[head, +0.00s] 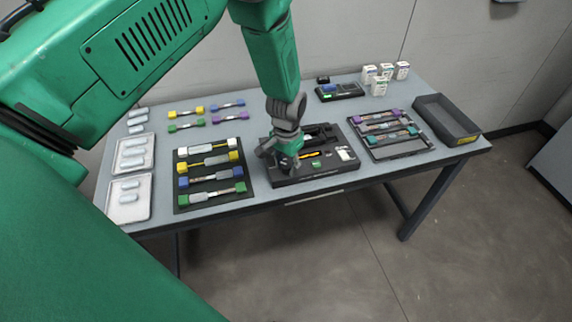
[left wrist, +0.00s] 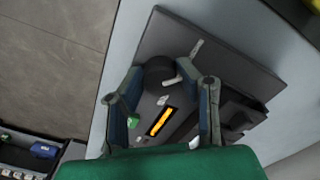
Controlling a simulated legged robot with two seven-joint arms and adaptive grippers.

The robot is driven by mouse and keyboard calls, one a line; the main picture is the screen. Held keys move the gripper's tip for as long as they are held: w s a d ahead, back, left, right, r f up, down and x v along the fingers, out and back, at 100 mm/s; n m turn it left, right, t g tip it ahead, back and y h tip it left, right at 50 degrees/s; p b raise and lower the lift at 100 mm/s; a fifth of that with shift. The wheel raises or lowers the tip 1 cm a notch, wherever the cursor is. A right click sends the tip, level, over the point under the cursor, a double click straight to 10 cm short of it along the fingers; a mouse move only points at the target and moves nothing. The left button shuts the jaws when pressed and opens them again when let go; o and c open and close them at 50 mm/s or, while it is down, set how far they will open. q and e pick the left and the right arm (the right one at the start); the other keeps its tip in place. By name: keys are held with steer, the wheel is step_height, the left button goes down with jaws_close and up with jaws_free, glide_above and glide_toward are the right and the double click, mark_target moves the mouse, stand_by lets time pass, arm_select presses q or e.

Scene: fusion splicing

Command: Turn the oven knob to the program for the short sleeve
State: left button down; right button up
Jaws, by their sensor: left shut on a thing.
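The dark splicing device (head: 318,178) lies in the middle of the table and also fills the left wrist view (left wrist: 235,62). Its round black knob (left wrist: 158,70) sits between the fingers of my left gripper (left wrist: 163,84), which is shut on it. A small white mark or pointer (left wrist: 172,80) shows at the knob's edge. An orange-lit display (left wrist: 160,121) and a green button (left wrist: 133,122) lie beside the knob; the display's text is too small to read. In the head view my left gripper (head: 277,158) covers the knob. My right gripper is not in view.
A black tray (head: 210,198) with several coloured-end pieces stands left of the device. Another rack (head: 397,152) with similar pieces and an empty dark bin (head: 443,118) stand to the right. White trays (head: 128,214) lie at the left edge, small boxes (head: 380,86) at the back.

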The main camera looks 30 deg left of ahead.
mark_target(288, 164)
arm_select(q)
steer(key=shift+w+r+n, duration=0.15)
steer(key=shift+w+n, duration=0.25)
steer(key=shift+n, duration=0.2)
steer(key=c, duration=1.2)
jaws_free()
steer(key=shift+s+r, duration=0.15)
steer(key=shift+r, duration=0.1)
step_height(288, 164, up, 11)
steer(key=shift+r, duration=0.1)
